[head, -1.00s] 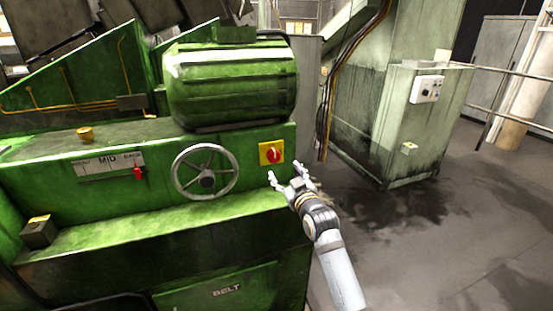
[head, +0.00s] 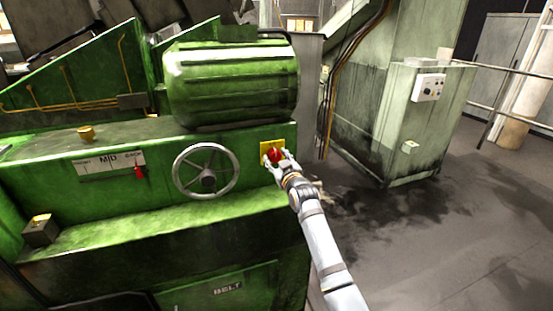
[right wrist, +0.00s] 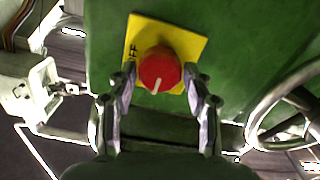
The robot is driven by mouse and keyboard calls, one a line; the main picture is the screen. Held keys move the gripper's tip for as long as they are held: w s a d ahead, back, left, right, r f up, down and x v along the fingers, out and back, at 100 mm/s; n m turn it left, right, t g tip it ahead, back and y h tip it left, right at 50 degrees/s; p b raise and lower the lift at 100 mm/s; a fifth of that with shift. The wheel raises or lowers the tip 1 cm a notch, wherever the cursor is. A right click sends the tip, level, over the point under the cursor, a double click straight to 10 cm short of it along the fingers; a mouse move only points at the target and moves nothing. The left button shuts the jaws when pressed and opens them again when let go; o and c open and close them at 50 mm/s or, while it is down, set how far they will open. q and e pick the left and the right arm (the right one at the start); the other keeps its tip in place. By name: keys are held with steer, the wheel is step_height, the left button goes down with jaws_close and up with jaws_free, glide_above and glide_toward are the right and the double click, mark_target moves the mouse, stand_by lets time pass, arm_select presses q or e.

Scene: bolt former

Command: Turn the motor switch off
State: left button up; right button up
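The motor switch is a red round knob (head: 275,154) with a white mark on a yellow plate (head: 265,148), on the green machine's front. In the right wrist view the knob (right wrist: 160,70) sits on its yellow plate (right wrist: 192,43), with the letters "FF" showing at the plate's left. My right gripper (head: 276,160) is right at the knob. In the right wrist view its fingers (right wrist: 160,88) are spread apart, one on each side of the knob's lower part, with gaps between them and the knob. My left gripper is not in view.
A spoked handwheel (head: 206,172) is left of the switch; it also shows at the right wrist view's right edge (right wrist: 290,108). A small red lever (head: 139,171) is further left. A pale green cabinet (head: 400,125) stands right, beyond open floor.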

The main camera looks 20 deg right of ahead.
steer(key=c, duration=0.7)
steer(key=shift+o, duration=0.2)
steer(key=shift+r+m+p, duration=0.2)
steer(key=shift+m+p, duration=1.5)
steer(key=shift+m, duration=0.1)
steer(key=m+p, duration=0.4)
steer(key=m, duration=0.1)
steer(key=shift+d, duration=0.1)
steer(key=m+p, duration=0.2)
steer(key=m, duration=0.3)
steer(key=shift+f, duration=0.15)
steer(key=m+p, duration=0.1)
steer(key=m, duration=0.3)
steer(key=shift+d+f+p, duration=0.1)
steer(key=shift+f+p, duration=0.05)
steer(key=shift+p, duration=0.15)
steer(key=shift+m, duration=0.3)
steer(key=o, duration=1.1)
steer(key=shift+o, duration=0.2)
